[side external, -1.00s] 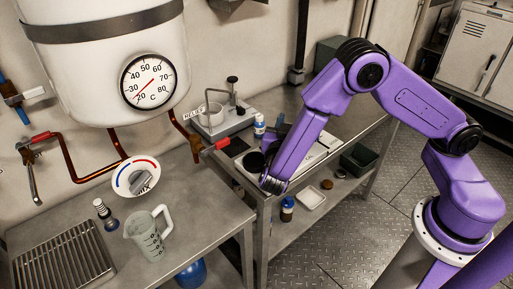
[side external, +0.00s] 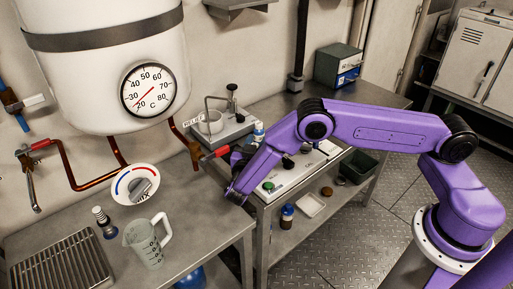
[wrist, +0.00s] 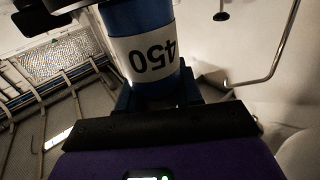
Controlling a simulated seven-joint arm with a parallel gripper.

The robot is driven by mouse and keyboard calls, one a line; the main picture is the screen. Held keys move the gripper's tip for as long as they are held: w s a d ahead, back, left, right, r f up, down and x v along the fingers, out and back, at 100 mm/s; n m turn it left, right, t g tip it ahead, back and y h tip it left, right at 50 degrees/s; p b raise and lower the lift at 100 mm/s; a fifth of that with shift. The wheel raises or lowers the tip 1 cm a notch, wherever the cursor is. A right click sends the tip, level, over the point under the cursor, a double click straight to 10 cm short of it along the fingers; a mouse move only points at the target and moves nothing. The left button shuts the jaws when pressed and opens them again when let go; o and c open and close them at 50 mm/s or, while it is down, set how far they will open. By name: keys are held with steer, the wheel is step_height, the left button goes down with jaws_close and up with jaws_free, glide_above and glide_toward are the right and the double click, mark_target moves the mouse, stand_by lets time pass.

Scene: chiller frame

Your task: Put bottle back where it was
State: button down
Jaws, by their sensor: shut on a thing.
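In the wrist view a blue bottle (wrist: 150,20) with a white label reading "450", upside down in the picture, is held in my gripper (wrist: 155,92). The bottle's upper end runs out of the frame. In the side view my wrist is low over the near left corner of the right-hand bench; my gripper's jaws and the held bottle are largely hidden behind the arm. A small white-and-blue bottle (side external: 258,131) stands by the relief stand (side external: 222,130). A dark bottle with a blue label (side external: 287,216) stands on the lower shelf.
The left bench holds a measuring jug (side external: 148,243), a small capped bottle (side external: 105,222) and a slotted drain rack (side external: 62,262). A tank with a gauge (side external: 148,89), a mix dial (side external: 137,184) and a red-handled valve (side external: 215,154) are close by. A panel with buttons (side external: 290,178) lies on the right bench.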

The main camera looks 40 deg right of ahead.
steer(key=shift+f, duration=0.75)
steer(key=shift+f, duration=0.1)
steer(key=c, duration=0.8)
jaws_free()
steer(key=shift+o, duration=0.2)
steer(key=shift+f, duration=0.1)
steer(key=v, duration=1.7)
steer(key=shift+s+f, duration=0.25)
